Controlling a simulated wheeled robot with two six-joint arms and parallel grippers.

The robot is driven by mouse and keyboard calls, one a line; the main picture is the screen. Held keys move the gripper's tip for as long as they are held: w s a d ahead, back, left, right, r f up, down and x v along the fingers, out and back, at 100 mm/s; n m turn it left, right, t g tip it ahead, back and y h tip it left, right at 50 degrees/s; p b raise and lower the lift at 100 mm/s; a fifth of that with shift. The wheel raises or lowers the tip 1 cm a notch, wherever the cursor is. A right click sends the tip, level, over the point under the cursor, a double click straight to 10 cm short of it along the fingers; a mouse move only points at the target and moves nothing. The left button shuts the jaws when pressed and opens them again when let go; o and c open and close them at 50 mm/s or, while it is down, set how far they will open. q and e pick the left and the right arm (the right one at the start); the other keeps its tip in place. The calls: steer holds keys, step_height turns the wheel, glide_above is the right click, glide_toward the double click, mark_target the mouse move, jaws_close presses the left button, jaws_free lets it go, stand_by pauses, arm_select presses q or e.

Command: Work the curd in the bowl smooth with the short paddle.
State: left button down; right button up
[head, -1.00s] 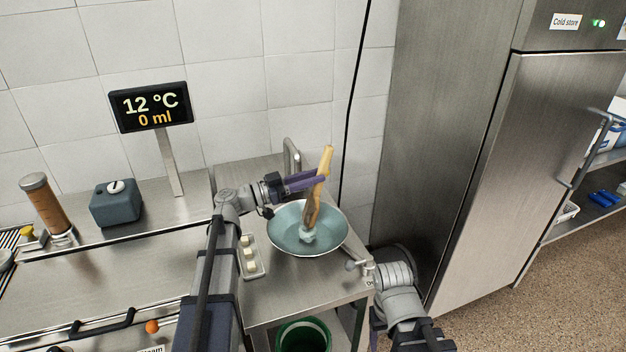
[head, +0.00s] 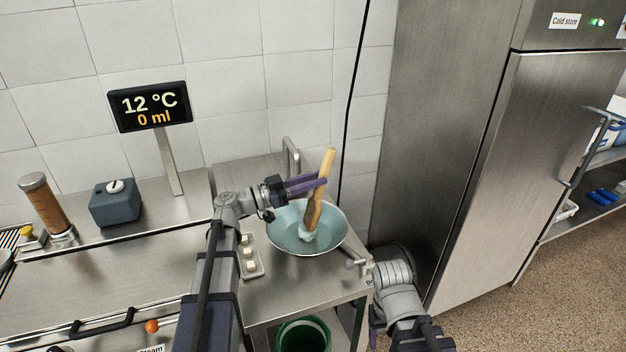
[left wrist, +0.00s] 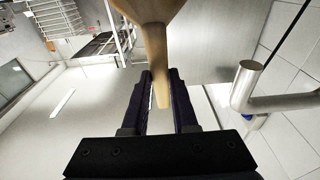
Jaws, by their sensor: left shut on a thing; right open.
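A wooden paddle (head: 316,203) stands tilted in a wide pale blue bowl (head: 335,222), its top leaning right. Its lower end is in a small pale lump of curd (head: 306,233) at the bottom of the bowl. My left gripper (head: 316,183) is shut on the paddle's handle above the bowl; the handle also shows between the fingers in the left wrist view (left wrist: 160,75). My right arm is at the lower right in the head view, beside the table; its fingertips are not clearly visible.
A tray of white pieces (head: 251,270) lies left of the bowl on the steel table (head: 300,288). A bent metal pipe (head: 291,155) rises behind the bowl. A green bucket (head: 303,335) is below. A display (head: 150,106) reads 12 °C, 0 ml.

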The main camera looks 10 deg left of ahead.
arm_select(q)
steer(key=shift+w, duration=0.15)
steer(key=shift+w+a+f, duration=0.15)
steer(key=shift+w+a, duration=0.35)
steer(key=shift+w, duration=0.2)
steer(key=shift+s, duration=0.1)
steer(key=shift+s+d, duration=0.55)
steer(key=shift+s, duration=0.2)
steer(key=shift+w+a, duration=0.15)
steer(key=shift+w, duration=0.05)
steer(key=shift+w+a, duration=0.4)
steer(key=shift+w, duration=0.25)
steer(key=shift+s, duration=0.15)
steer(key=shift+s+d, duration=0.55)
steer(key=shift+s, duration=0.15)
steer(key=shift+w+a, duration=0.1)
steer(key=shift+w, duration=0.05)
